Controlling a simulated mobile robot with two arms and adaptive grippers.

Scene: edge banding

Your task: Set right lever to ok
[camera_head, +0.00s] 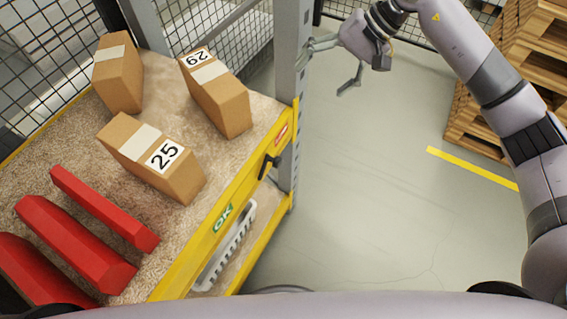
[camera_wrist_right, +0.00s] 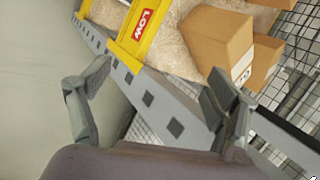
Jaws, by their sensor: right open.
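The right lever (camera_head: 268,165) is a small black handle on the yellow front beam of the shelf in the head view. It sits between the green OK label (camera_head: 223,217) and the red label (camera_head: 281,133) near the grey post. In the right wrist view the red label reads LOW (camera_wrist_right: 146,24); the lever is not visible there. My right gripper (camera_head: 330,66) is open and empty, beside the grey post, beyond the lever and the red label. Its two spread fingers also show in the right wrist view (camera_wrist_right: 155,95). My left gripper is not in view.
Cardboard boxes (camera_head: 157,157) and red bars (camera_head: 75,244) lie on the shelf top. The grey upright post (camera_head: 293,60) stands at the shelf corner, close to my right gripper. Wooden pallets (camera_head: 477,115) stand at the right. The floor between is clear.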

